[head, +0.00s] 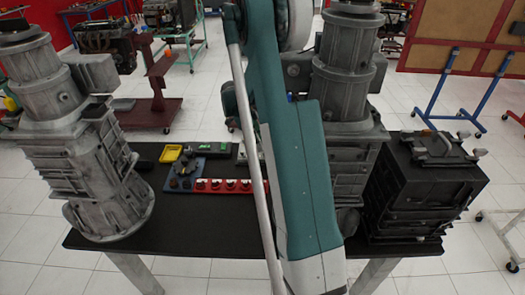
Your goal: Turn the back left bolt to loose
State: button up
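The black table (200,245) carries a small blue board (172,188) with several dark round pieces on it, left of my arm. Next to it is a red strip (222,192) with a row of several dark-and-light pieces. Which of these pieces are bolts is too small to tell, and I cannot make out a back left bolt. My teal and grey arm crosses the middle of the view and hides the right end of the red strip and part of the table. My gripper is not visible.
A tall grey gearbox-like housing (80,165) stands at the table's left. A yellow tray (171,154) and green-topped items (205,147) lie behind the blue board.

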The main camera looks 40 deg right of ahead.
jog(key=shift+x, duration=2)
jog(key=shift+c, duration=0.2)
grip_shut()
